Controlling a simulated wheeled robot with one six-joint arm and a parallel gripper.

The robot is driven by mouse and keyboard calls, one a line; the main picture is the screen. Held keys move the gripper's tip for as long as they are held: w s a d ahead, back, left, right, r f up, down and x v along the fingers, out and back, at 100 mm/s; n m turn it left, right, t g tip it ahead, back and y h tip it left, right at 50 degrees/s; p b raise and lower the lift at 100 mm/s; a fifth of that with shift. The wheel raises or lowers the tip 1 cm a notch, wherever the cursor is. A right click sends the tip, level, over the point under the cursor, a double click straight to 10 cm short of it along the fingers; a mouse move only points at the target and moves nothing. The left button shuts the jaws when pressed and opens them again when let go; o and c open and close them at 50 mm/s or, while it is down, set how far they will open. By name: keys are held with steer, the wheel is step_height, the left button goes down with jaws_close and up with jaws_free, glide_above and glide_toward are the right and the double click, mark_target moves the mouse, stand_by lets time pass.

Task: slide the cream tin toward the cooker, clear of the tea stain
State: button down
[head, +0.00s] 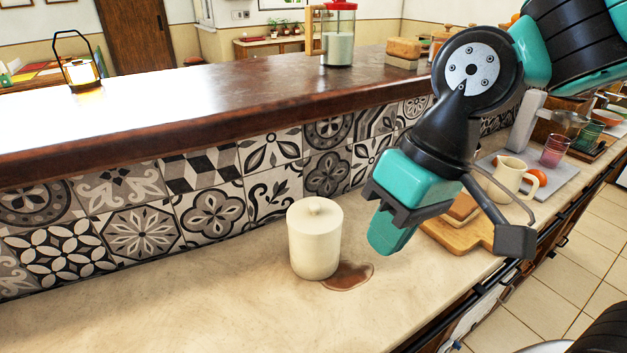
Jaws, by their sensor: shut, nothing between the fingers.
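The cream tin (315,240) is a lidded cylinder with a small knob, standing upright on the pale counter (230,315) near the tiled wall. The tea stain (350,276) is a brown puddle at the tin's lower right. It meets the visible edge of the tin's base; whether it runs underneath is hidden. My gripper (388,242) is shut and empty, pointing down to the right of the tin. A gap shows between them, and the gripper seems to be above the counter, beyond the stain's right side. I cannot make out a cooker in this view.
A wooden board (460,238) with food lies right of my gripper, partly hidden by it. A cream mug (512,176) and a pink glass (554,150) stand farther right. The counter left of the tin is clear. A raised dark wooden ledge (200,105) runs behind.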

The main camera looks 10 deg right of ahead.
steer(key=w+d+f+m+h+p, duration=0.1)
steer(key=w+d+m+p, duration=0.4)
steer(key=w+m, duration=0.6)
steer(key=w+d+m+p, duration=0.5)
steer(key=w+m, duration=0.3)
steer(key=w, duration=0.4)
steer(key=s+a+f+p, duration=0.1)
steer(key=a+f+p, duration=0.4)
steer(key=f, duration=0.5)
steer(key=shift+s+a+g, duration=0.4)
steer(key=shift+a, duration=0.15)
